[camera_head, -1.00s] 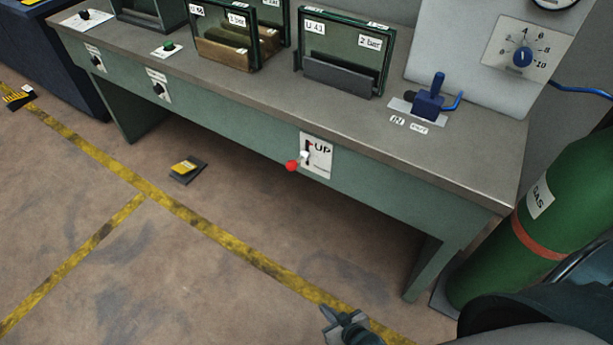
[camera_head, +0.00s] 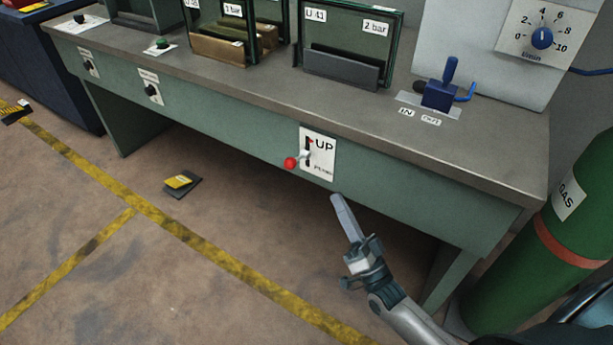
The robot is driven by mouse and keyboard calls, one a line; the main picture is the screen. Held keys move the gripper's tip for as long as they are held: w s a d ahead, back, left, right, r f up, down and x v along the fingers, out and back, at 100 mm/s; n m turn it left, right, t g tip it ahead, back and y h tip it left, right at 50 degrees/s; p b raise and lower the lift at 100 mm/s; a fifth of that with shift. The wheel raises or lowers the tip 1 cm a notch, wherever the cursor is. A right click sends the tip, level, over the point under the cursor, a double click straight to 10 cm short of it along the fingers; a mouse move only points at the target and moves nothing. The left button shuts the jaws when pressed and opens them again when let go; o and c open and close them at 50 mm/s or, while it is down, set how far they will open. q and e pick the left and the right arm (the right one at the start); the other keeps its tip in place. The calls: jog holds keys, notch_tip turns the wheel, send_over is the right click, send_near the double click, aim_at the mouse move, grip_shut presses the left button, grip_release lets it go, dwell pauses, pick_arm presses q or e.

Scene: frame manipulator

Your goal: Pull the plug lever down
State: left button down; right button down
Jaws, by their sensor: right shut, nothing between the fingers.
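The plug lever (camera_head: 291,163) has a red ball knob on a short light arm. It sticks out from a white plate (camera_head: 318,160) marked "UP" on the bench's green front panel. My right gripper (camera_head: 340,203) comes in from the lower right, its fingers together and empty, pointing up toward the panel. Its fingertips show below and to the right of the red knob, with a visible gap between them. My left gripper is not in view.
The bench top (camera_head: 400,140) carries glass-fronted frames (camera_head: 345,45) and a blue valve lever (camera_head: 440,95). A green gas cylinder (camera_head: 515,280) stands at the right. The floor in front of the panel is clear except for a small dark block (camera_head: 183,184) with a yellow label.

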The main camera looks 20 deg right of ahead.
aim_at(290, 163)
jog(key=shift+w+r, duration=0.1)
jog(key=shift+w, duration=0.05)
